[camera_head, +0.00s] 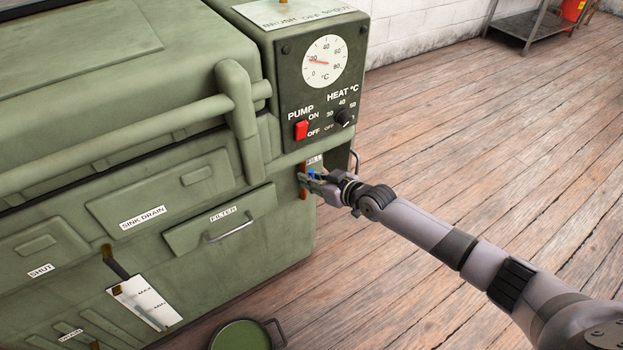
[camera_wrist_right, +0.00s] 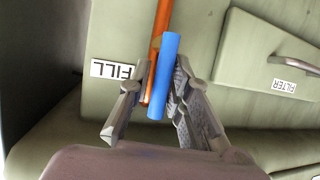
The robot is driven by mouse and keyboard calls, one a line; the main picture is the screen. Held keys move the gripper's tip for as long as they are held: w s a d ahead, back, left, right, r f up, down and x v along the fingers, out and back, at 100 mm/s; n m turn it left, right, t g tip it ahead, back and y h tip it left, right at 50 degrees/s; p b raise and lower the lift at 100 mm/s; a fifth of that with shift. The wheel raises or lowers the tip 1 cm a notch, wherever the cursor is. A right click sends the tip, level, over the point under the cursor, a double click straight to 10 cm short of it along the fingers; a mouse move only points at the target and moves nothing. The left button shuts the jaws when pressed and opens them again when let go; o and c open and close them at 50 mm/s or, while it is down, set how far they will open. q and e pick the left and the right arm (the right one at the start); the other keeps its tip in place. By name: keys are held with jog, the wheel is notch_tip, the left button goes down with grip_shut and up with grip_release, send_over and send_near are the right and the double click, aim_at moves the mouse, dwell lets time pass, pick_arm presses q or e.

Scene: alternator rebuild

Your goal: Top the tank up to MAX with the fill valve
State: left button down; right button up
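The fill valve's blue handle (camera_head: 313,174) is on the right end of the green washer's front, by the FILL label. In the right wrist view the blue handle (camera_wrist_right: 165,75) lies in front of an orange pipe (camera_wrist_right: 160,25). My right gripper (camera_wrist_right: 158,85) has its fingers on either side of the handle. A sliver of orange shows between the left finger and the handle, so they look apart there. In the head view this gripper (camera_head: 310,180) partly covers the valve. The white level gauge (camera_head: 145,300) bears MAX and MIN marks; its liquid level is unclear. My left gripper is out of view.
Above the valve is a panel with a dial (camera_head: 325,62), a red pump switch (camera_head: 301,130) and a heat knob (camera_head: 345,118). The FILTER drawer (camera_head: 222,225) is left of it. A green round pan (camera_head: 240,335) stands on the floor.

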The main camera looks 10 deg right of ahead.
jog(key=shift+o, duration=1.4)
jog(key=shift+s, duration=0.1)
jog(key=v, duration=1.2)
